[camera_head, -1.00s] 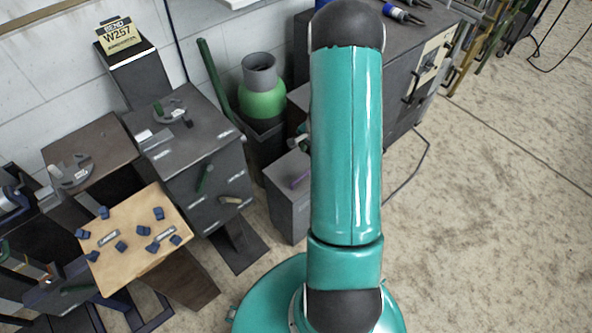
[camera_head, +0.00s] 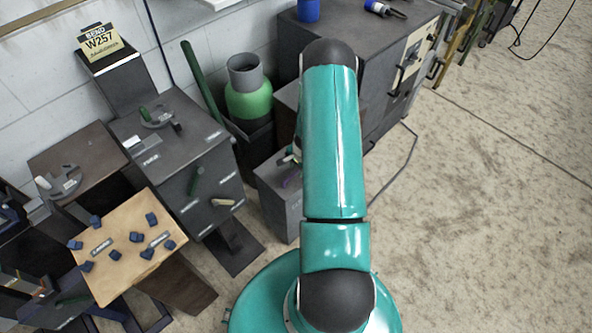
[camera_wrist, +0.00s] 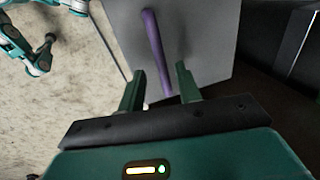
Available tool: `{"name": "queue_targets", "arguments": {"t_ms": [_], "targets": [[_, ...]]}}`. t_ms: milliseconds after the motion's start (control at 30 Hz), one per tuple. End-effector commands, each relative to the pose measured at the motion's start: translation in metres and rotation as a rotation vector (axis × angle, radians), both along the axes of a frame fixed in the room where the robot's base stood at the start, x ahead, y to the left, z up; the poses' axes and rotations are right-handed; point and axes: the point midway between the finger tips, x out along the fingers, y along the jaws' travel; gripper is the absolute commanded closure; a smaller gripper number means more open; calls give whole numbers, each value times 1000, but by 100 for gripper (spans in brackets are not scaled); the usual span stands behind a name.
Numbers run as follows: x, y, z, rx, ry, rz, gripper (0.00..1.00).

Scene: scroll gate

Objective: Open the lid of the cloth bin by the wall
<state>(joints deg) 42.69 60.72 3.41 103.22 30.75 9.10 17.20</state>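The cloth bin is a grey box (camera_head: 277,205) on the floor left of my arm in the head view, with part of its top hidden by the arm. The lid looks shut.
A green and grey canister (camera_head: 252,95) stands in a dark holder behind the bin. Dark cabinets (camera_head: 205,180) stand to the left, beside a wooden-topped stand (camera_head: 128,275) with blue pieces. A grey bench (camera_head: 375,50) is behind my arm. Open floor (camera_head: 480,220) lies right.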

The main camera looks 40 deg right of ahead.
Motion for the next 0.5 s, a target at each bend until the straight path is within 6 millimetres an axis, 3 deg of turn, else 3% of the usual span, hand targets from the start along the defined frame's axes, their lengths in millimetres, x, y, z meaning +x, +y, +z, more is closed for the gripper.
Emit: {"name": "queue_targets", "arguments": {"t_ms": [167, 467, 500], "targets": [[5, 1, -17, 0, 0, 1, 66], [6, 1, -19, -1, -1, 1, 66], [6, 1, -19, -1, -1, 1, 72]]}}
